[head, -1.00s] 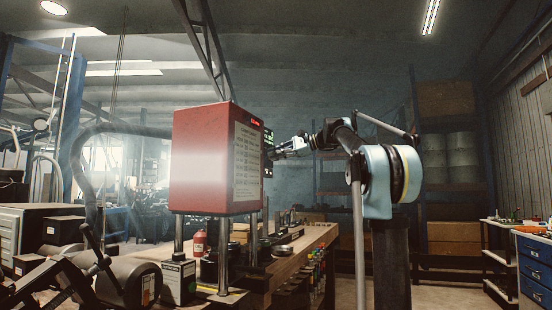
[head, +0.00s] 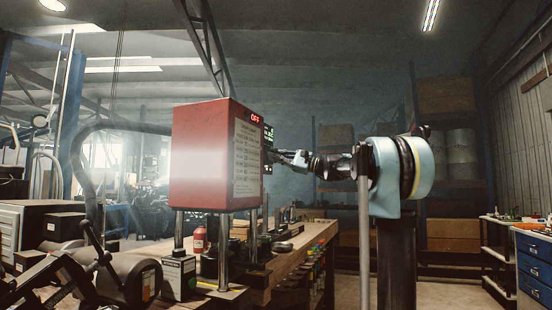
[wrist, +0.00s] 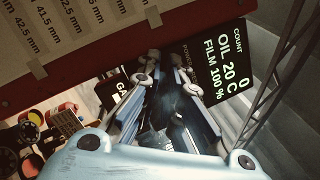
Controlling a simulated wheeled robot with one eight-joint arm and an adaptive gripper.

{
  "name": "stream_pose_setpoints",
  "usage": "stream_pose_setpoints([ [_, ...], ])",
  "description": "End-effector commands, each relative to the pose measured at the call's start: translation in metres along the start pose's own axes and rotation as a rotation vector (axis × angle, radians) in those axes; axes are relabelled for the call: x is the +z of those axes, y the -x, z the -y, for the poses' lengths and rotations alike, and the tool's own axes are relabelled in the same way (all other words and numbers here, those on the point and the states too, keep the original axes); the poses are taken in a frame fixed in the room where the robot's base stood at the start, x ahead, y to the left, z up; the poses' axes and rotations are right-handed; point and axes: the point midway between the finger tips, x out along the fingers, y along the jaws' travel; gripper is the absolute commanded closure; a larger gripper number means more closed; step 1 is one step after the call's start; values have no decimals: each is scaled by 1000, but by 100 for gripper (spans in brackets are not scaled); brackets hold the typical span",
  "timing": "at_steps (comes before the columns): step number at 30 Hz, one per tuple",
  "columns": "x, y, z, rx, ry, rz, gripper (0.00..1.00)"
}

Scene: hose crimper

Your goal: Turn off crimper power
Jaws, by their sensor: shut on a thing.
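The crimper (head: 205,150) is a red box on metal posts with a size chart on its front. A small red sign on its top right reads OFF (head: 256,117). Its side carries a screen (head: 268,135), which in the wrist view reads COUNT 0, OIL 20 C, FILM 100 % (wrist: 222,65). A POWER label shows beside the screen, partly behind my gripper (wrist: 165,75). My gripper (head: 277,156) is at the crimper's right side below the screen, its fingers closed together by the POWER label. The power switch is hidden behind the fingers.
A wooden workbench (head: 318,236) with tools extends behind the crimper. A blue drawer cabinet (head: 534,262) is at the far right. The floor between bench and cabinet looks clear.

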Motion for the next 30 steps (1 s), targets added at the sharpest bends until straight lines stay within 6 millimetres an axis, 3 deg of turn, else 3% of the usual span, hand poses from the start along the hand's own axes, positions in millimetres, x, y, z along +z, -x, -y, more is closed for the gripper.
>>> stream_pose_setpoints([
  [9,-4,0,-6,-111,18,75,100],
  [26,-6,0,-8,-135,22,91,100],
  [27,-6,0,-8,-134,22,90,84],
  [29,-6,0,-7,-134,22,90,71],
  [30,-5,0,-7,-135,22,91,71],
])
